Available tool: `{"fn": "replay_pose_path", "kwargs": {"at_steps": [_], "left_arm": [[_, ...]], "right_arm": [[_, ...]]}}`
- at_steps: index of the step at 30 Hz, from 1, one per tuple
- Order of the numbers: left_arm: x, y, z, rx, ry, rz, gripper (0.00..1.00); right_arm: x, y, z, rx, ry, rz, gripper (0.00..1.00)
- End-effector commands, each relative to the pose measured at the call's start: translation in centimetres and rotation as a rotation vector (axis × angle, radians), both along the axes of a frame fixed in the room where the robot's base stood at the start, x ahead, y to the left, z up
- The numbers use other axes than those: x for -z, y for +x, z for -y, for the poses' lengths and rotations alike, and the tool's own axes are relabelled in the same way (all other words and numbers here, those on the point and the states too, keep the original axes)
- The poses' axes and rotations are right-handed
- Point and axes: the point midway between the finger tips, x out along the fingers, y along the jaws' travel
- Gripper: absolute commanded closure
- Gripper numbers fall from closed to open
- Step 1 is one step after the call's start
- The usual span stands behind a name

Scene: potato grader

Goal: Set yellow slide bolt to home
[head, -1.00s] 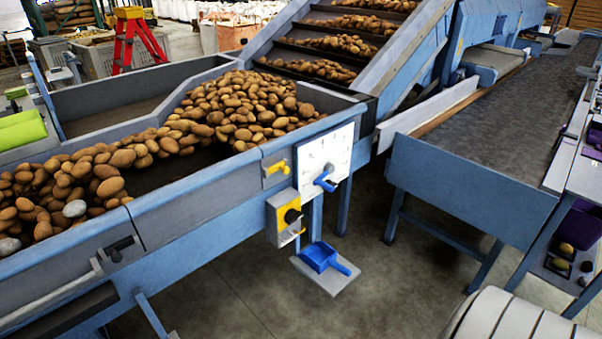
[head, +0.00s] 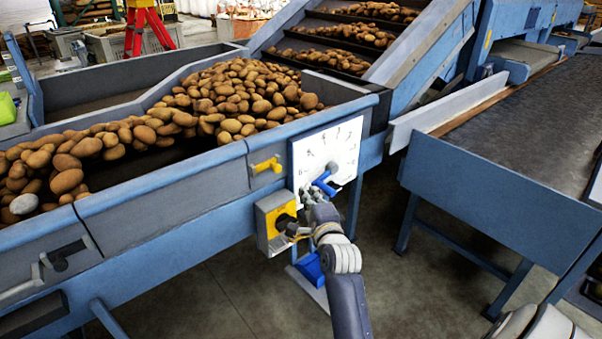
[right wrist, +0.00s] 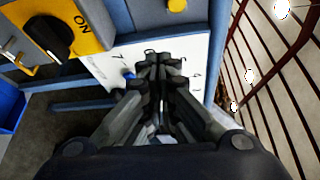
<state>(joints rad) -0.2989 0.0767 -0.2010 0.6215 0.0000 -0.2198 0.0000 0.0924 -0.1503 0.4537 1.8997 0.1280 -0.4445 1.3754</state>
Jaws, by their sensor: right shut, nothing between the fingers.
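The yellow slide bolt (head: 267,164) is on a grey plate on the hopper's blue-grey side wall, left of the white dial plate. Its handle sticks out toward me. In the right wrist view, a yellow knob (right wrist: 177,5) at the top edge may be part of it. My right gripper (head: 304,195) is below and right of the bolt, apart from it, in front of the dial plate's lower left corner. Its fingers (right wrist: 160,62) are together and empty, in front of the white plate. My left gripper is not in view.
The white dial plate (head: 345,140) carries a blue pointer (head: 322,184), close to my right gripper. A yellow switch box (head: 266,222) with a black knob sits just left of the gripper. A blue scoop (head: 309,268) is below. Potatoes (head: 235,95) fill the hopper; a conveyor (head: 520,130) stands right.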

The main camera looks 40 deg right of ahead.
Motion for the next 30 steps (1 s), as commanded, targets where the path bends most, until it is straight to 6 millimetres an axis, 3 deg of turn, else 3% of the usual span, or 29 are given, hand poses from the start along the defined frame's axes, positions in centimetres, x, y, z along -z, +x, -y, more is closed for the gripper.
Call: {"fn": "replay_pose_path", "kwargs": {"at_steps": [5,17,30], "left_arm": [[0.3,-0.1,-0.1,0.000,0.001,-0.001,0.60],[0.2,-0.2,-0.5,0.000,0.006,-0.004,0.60],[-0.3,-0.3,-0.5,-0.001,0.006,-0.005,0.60]], "right_arm": [[-1.6,-0.5,0.8,0.022,0.034,0.049,1.00],[-1.6,-0.1,0.9,0.021,0.032,0.048,1.00],[-1.4,5.8,3.3,0.020,0.030,0.047,1.00]]}}
